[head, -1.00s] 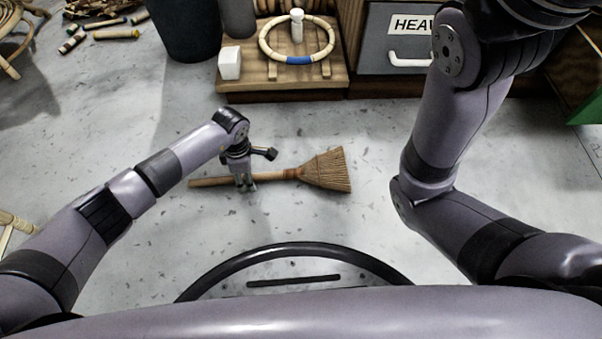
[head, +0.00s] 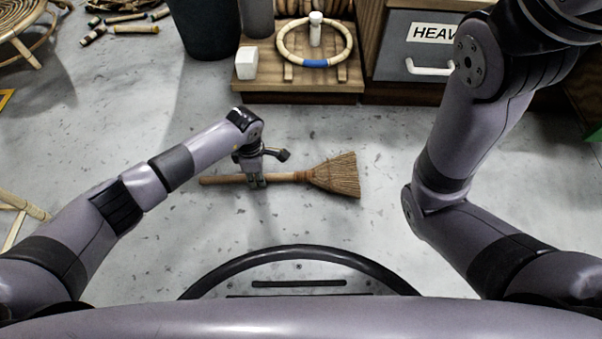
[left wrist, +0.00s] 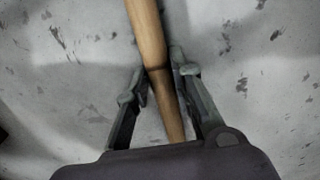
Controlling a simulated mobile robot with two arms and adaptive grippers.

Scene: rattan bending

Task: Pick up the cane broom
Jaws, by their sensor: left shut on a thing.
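The cane broom (head: 335,175) lies across the floor in the head view, with its straw head to the right and its wooden handle to the left. My left gripper (head: 257,182) is at the middle of the handle and is shut on it. In the left wrist view the handle (left wrist: 150,40) runs between the two fingers of the left gripper (left wrist: 160,85). I cannot tell whether the broom is clear of the floor. My right arm shows at the right, but its gripper is out of the picture.
A wooden board (head: 345,88) with a rattan ring (head: 315,58) and a white block (head: 246,63) stands beyond the broom. A grey drawer (head: 428,50) and a dark bin (head: 207,28) are at the back. Rattan furniture (head: 22,30) is at the left. The floor around the broom is clear.

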